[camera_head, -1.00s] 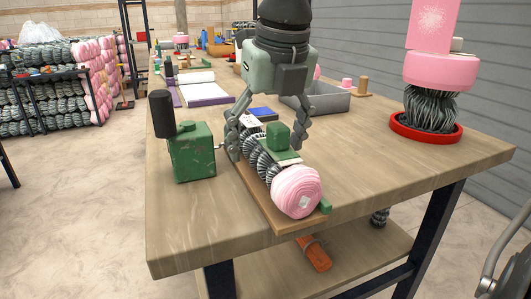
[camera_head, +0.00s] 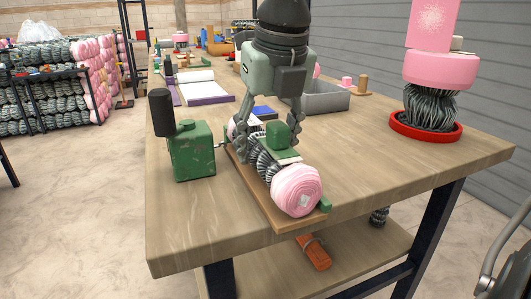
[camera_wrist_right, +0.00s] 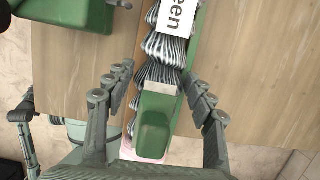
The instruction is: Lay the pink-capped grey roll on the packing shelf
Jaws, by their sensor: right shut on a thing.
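The pink-capped grey roll (camera_head: 297,191) lies on a wooden board (camera_head: 262,205) near the table's front edge, its pink end facing me. Part of the roll is hidden by the green block and fingers. A dark rack (camera_head: 93,75) at the far left holds many similar rolls; I cannot tell if it is the packing shelf.
A green machine (camera_head: 192,150) with a black cylinder stands just left of the board. A grey tray (camera_head: 325,100) sits behind the gripper. A red dish (camera_head: 427,131) holds a pink-and-grey stack at right. The table's front left is clear.

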